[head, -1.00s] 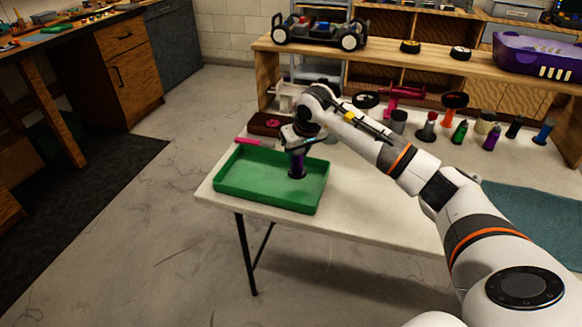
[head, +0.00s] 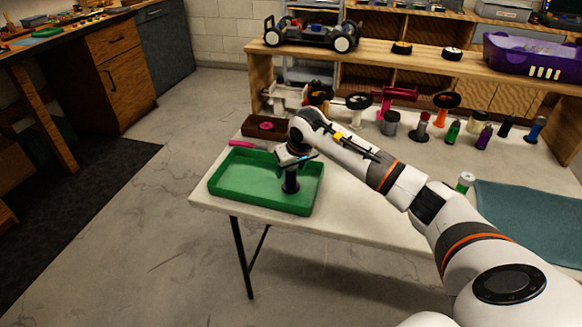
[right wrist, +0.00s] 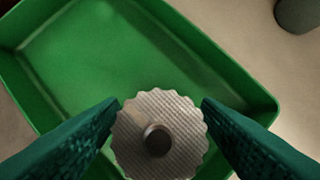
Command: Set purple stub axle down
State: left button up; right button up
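The purple stub axle (head: 291,182) stands upright at the right side of the green tray (head: 232,192), low over or on its floor; contact is hard to tell. In the right wrist view, its round grey toothed top (right wrist: 160,110) with a dark centre sits between my two fingers. My right gripper (head: 291,167) points down from above, its fingers (right wrist: 158,102) close against opposite edges of that top, shut on it. The tray floor (right wrist: 100,55) shows bare beyond it. My left gripper is not in view.
A brown box (head: 262,127) and a pink-handled tool (head: 245,145) lie behind the tray. Several upright parts and bottles line the table's back, beneath a shelf with a racecar chassis (head: 312,33). The tray's left half is clear.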

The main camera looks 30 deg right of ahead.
jog(key=shift+s+r, duration=0.1)
jog(key=shift+r, duration=0.4)
jog(key=v, duration=1.1)
jog(key=shift+r, duration=0.2)
